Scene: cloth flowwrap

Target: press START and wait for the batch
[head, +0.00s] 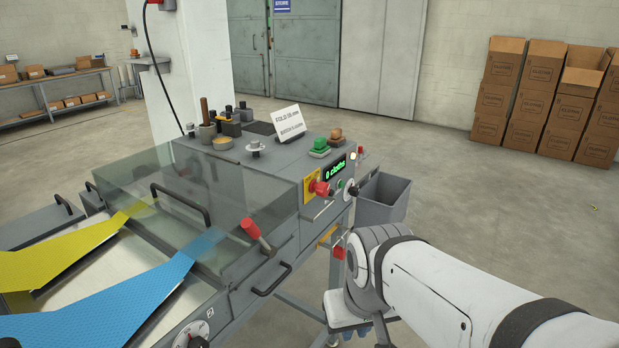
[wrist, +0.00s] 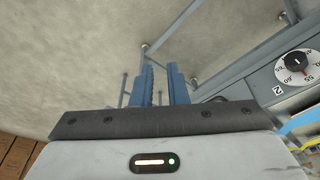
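The grey wrapping machine (head: 255,290) fills the left of the head view. Its front panel has a lit display (head: 334,169) reading "0 cloths", a red mushroom button (head: 319,188) on a yellow plate, and a small green button (head: 341,184) beside a pale round control. Their labels are too small to read, so I cannot confirm which is START. My gripper shows in the wrist view (wrist: 162,84) with two blue fingers apart and nothing between them. In the head view it hangs low beside the machine, below and apart from the panel, partly hidden by my arm.
A yellow cloth (head: 70,250) and a blue cloth (head: 115,305) run under the clear cover (head: 195,190). A grey bin (head: 383,200) stands beyond the panel. A numbered dial (wrist: 295,67) is at the right of the wrist view. Cardboard boxes (head: 545,100) stand by the wall; the floor between is open.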

